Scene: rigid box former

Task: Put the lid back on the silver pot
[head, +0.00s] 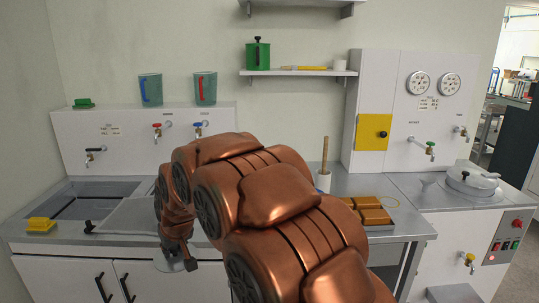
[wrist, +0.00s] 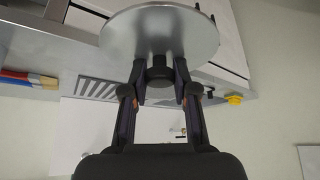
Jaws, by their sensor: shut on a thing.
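In the wrist view my gripper (wrist: 158,78) is shut on the black knob of a round silver lid (wrist: 155,32). The lid is clear of the counter in that view. In the head view the lid (head: 168,257) shows only in part, beside my gripper (head: 182,256), low in front of the counter's front edge. A round silver vessel (head: 472,188) with a black-knobbed cover is set in the right-hand unit. No open silver pot shows clearly; my arm hides the middle of the counter.
A sink (head: 85,206) and a yellow block (head: 40,225) are at left. A tray of copper-coloured bars (head: 372,210) and a white holder with a wooden stick (head: 323,180) stand right of my arm.

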